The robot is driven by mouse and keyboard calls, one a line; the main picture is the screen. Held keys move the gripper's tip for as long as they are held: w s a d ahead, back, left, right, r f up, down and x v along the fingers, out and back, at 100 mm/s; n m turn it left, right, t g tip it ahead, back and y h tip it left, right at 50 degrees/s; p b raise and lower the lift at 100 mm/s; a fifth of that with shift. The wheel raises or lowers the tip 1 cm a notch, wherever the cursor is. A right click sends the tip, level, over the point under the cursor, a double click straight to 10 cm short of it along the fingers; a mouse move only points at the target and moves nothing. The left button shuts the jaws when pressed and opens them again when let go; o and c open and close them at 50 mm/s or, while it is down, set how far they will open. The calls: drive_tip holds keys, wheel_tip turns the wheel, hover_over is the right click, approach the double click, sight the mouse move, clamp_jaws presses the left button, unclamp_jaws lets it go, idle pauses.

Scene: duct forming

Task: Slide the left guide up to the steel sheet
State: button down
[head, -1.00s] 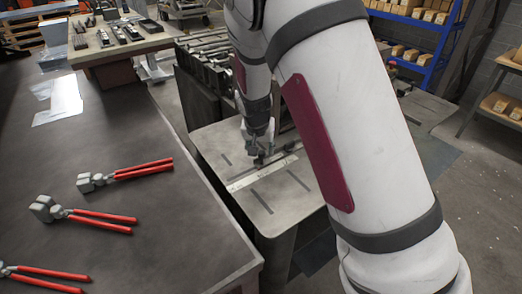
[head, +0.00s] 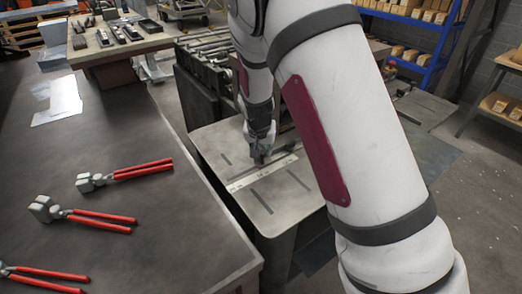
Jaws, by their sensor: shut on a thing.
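My gripper (head: 259,155) is over the grey slotted machine table, pointing down. It is shut on a small dark part low on the table, which I take to be the left guide; the fingers mostly cover it. A pale strip with marks (head: 246,180) lies across the table just in front of the fingers. I cannot make out the steel sheet clearly or the gap between it and the guide. My arm hides the right side of the machine.
The machine table (head: 228,147) has dark slots. A dark workbench (head: 150,225) on the left carries red-handled tongs (head: 100,220) and pale sheets (head: 58,100). A roller rack (head: 205,50) stands behind the machine. Blue shelves (head: 425,25) with boxes stand at the back right.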

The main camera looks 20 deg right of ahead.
sight(287, 144)
drive_tip(key=w+d+b, duration=0.1)
drive_tip(key=d, duration=0.2)
drive_tip(key=w+d+b, duration=0.1)
drive_tip(key=d, duration=0.2)
drive_tip(key=w+d+b, duration=0.1)
drive_tip(key=d, duration=0.3)
drive_tip(key=shift+w, duration=0.1)
drive_tip(key=c, duration=1.4)
unclamp_jaws()
drive_tip(key=shift+a, duration=0.1)
drive_tip(key=shift+r, duration=0.1)
drive_tip(key=shift+a+r, duration=0.1)
drive_tip(key=shift+r, duration=0.2)
drive_tip(key=shift+v, duration=5.6)
